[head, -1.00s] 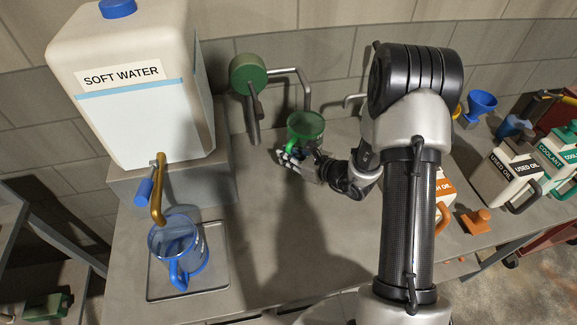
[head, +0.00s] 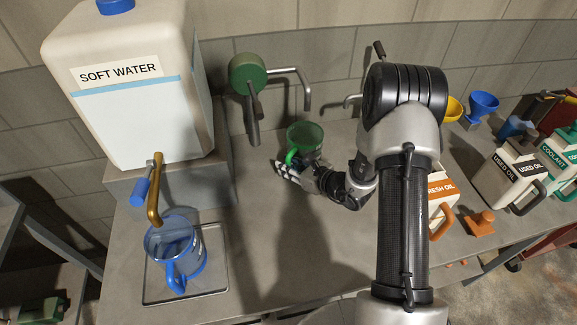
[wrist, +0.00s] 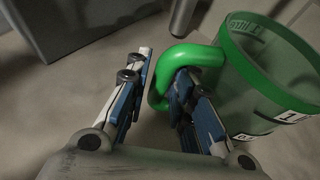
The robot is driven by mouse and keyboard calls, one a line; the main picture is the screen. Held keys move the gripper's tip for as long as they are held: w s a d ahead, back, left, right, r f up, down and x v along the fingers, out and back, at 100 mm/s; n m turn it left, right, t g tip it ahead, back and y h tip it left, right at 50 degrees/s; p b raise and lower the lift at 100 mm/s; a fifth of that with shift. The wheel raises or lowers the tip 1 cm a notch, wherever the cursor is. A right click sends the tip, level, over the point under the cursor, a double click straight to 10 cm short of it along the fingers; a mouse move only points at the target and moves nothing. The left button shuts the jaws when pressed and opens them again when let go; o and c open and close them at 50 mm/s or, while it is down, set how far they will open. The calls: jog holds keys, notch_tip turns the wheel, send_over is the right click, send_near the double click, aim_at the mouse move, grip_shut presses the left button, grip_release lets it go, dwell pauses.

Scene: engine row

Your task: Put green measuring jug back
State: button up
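The green measuring jug (head: 305,139) is a see-through cup with a bright green rim and handle. It looks upright on the bench below the green-ended spout. In the wrist view the jug (wrist: 265,85) fills the right side, and its handle (wrist: 190,55) reaches towards my fingers. My gripper (wrist: 165,65) is open, with the two fingers apart. The handle's outer bar lies between them, and the right finger overlaps the handle's loop. In the head view my gripper (head: 285,168) is low beside the jug, at its near left side.
The soft water tank (head: 135,110) stands left with a brass tap. A blue jug (head: 175,250) sits on a metal tray (head: 215,280) below it. The dark valve and spout (head: 250,80) are behind the green jug. Oil and coolant containers (head: 515,170) stand right. The front middle bench is clear.

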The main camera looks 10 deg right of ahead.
jog(key=shift+o, duration=1)
